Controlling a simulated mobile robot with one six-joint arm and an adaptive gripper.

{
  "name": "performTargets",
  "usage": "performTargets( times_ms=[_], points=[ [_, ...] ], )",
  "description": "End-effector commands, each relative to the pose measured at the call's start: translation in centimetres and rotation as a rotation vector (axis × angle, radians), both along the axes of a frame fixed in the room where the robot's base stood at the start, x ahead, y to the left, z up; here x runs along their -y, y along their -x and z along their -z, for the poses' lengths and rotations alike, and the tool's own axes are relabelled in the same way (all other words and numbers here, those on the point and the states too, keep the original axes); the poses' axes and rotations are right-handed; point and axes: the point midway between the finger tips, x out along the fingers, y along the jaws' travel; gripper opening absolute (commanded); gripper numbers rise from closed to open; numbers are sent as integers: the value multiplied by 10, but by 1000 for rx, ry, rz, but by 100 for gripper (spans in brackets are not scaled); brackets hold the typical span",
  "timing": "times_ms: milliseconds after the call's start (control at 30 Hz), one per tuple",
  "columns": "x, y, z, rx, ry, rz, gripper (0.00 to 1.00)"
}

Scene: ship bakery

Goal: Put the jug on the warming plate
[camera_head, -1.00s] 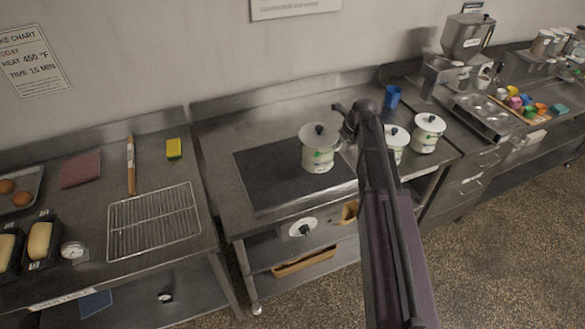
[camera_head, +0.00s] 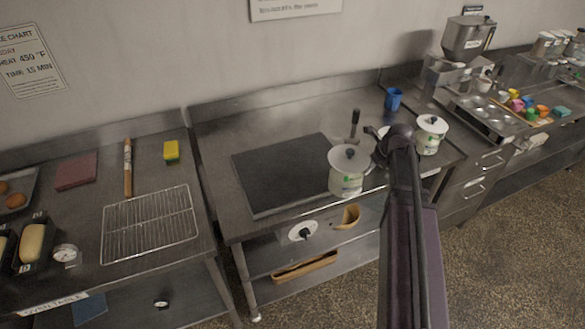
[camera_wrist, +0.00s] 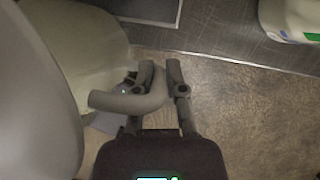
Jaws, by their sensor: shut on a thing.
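The jug (camera_head: 347,180), white with a green label and a lid with a dark knob, is at the right front edge of the dark warming plate (camera_head: 275,172). In the head view its base overlaps the plate's right front side. I cannot tell whether it is raised or touching. My gripper (camera_head: 382,150) is at the jug's right side, its fingertips partly hidden. In the wrist view, my gripper (camera_wrist: 165,85) is shut on the curved handle of the large pale jug (camera_wrist: 75,50) at left.
A similar white jug (camera_head: 431,134) stands to the right; another pale item behind my gripper is mostly hidden. A blue cup (camera_head: 393,99) stands behind. A dark-handled object (camera_head: 355,122) is behind the held jug. A wire rack (camera_head: 150,223) lies left. Most of the plate is clear.

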Motion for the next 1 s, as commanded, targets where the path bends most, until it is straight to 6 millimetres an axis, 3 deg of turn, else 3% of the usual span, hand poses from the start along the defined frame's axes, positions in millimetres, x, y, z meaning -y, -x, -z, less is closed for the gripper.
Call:
performTargets(
  times_ms=[367,1000],
  points=[
    [-9,-16,2,2,-1,-1,0],
    [-66,-106,12,1,-2,0,0]
  ],
)
